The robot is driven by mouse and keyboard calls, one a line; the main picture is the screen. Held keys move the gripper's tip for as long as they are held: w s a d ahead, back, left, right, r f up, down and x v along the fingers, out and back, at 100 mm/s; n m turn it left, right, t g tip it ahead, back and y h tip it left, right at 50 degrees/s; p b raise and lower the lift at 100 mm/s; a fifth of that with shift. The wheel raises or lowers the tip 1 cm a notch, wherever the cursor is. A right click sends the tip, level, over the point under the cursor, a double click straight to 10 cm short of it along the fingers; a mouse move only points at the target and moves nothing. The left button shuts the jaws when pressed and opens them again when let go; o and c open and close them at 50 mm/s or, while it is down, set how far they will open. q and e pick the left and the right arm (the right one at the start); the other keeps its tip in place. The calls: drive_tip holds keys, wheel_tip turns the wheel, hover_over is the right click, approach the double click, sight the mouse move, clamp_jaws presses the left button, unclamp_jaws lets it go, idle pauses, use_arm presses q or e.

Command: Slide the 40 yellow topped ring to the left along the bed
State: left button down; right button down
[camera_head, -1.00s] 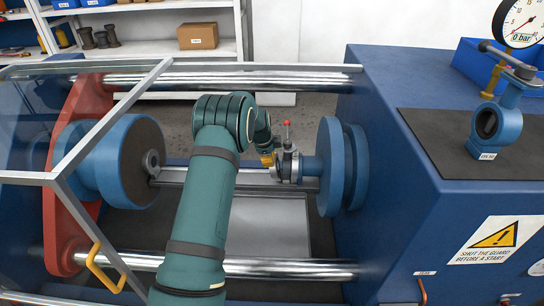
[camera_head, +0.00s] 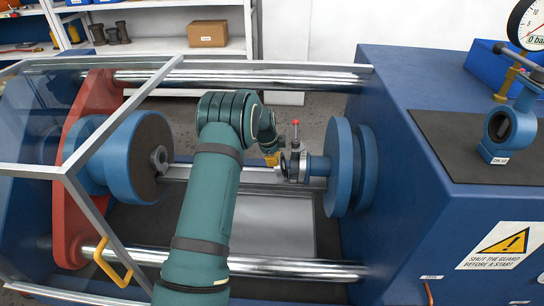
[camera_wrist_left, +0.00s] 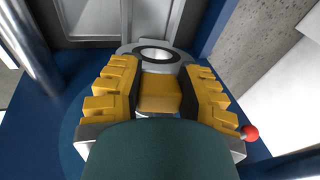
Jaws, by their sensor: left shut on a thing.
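My left gripper (camera_head: 270,158) reaches over the press bed from above. In the left wrist view my left gripper (camera_wrist_left: 160,92) is shut on the yellow top (camera_wrist_left: 159,93) of a grey metal ring (camera_wrist_left: 158,53). The ring's dark-lined opening shows just beyond the fingers. In the head view the ring is small and partly hidden by the gripper; its label cannot be read. It stands on the bed rail (camera_head: 252,174), left of a small clamp with a red-knobbed lever (camera_head: 295,123). My right gripper is not in view.
A blue flange disc (camera_head: 338,165) stands right of the ring; a dark-faced blue disc (camera_head: 142,158) stands far left. The rail between them is mostly open. Chrome bars (camera_head: 300,268) run along front and back. A glass guard frame (camera_head: 118,118) covers the left end.

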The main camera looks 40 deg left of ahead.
use_arm(q)
drive_tip(key=shift+w+d+r, duration=0.1)
drive_tip(key=shift+w+d, duration=0.45)
drive_tip(key=shift+d, duration=0.35)
drive_tip(key=shift+w+d, duration=0.55)
drive_tip(key=shift+d, duration=0.35)
idle(0.4)
drive_tip(key=c, duration=1.2)
unclamp_jaws()
clamp_jaws()
drive_tip(key=shift+s+a, duration=0.1)
drive_tip(key=shift+s+a, duration=1.85)
drive_tip(key=shift+a, duration=0.05)
drive_tip(key=shift+s+a, duration=0.1)
